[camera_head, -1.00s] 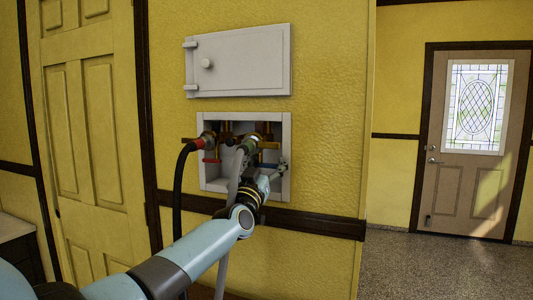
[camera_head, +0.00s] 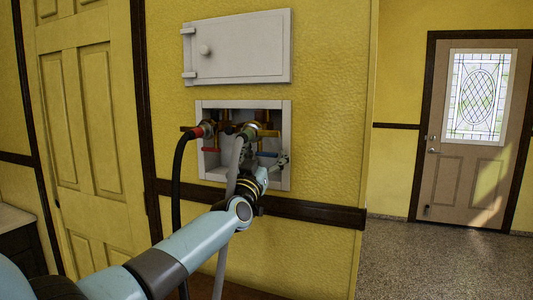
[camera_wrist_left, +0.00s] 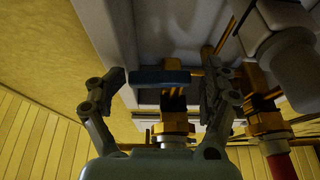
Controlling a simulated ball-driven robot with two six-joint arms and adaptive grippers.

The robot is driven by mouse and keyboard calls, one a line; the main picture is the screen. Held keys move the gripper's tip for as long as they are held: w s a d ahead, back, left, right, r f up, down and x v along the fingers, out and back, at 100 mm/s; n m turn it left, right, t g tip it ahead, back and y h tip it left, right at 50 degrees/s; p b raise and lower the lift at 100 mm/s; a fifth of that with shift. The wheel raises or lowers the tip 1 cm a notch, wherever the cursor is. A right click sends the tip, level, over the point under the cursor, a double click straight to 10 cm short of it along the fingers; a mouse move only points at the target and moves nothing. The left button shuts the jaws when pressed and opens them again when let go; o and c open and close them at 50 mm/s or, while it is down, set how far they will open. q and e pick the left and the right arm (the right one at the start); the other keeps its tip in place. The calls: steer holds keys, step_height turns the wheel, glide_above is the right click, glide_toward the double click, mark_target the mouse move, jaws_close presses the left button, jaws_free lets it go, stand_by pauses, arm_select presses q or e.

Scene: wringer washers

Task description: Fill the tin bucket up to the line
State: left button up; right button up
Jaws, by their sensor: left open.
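A blue lever handle (camera_wrist_left: 160,77) on a brass valve (camera_wrist_left: 173,127) lies between the spread fingers of my left gripper (camera_wrist_left: 168,84) in the left wrist view. Both fingers look apart from it. In the head view my left gripper (camera_head: 268,164) is open at the lower right of the recessed white wall box (camera_head: 286,125), and the arm hides part of it. A red handle (camera_head: 211,150) shows at the left in the box. The tin bucket and its line are not in view. My right gripper is not in view.
A black hose (camera_head: 177,185) with a red collar and a grey hose (camera_head: 235,165) hang from the box. A white hatch door (camera_head: 237,50) is on the wall above. Dark wood trim (camera_head: 310,212) runs below. Open floor (camera_head: 430,265) lies at right.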

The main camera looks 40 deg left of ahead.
arm_select(q)
steer(key=v, duration=0.7)
steer(key=shift+s, duration=0.15)
steer(key=s+f+h+b, duration=0.1)
steer(key=s+f+b, duration=0.2)
steer(key=s, duration=0.1)
steer(key=shift+m, duration=0.3)
steer(key=x, duration=0.7)
steer(key=r+b+x, duration=0.1)
steer(key=x, duration=0.2)
steer(key=shift+w+d+r, duration=0.1)
steer(key=shift+d, duration=0.15)
steer(key=shift+c, duration=0.3)
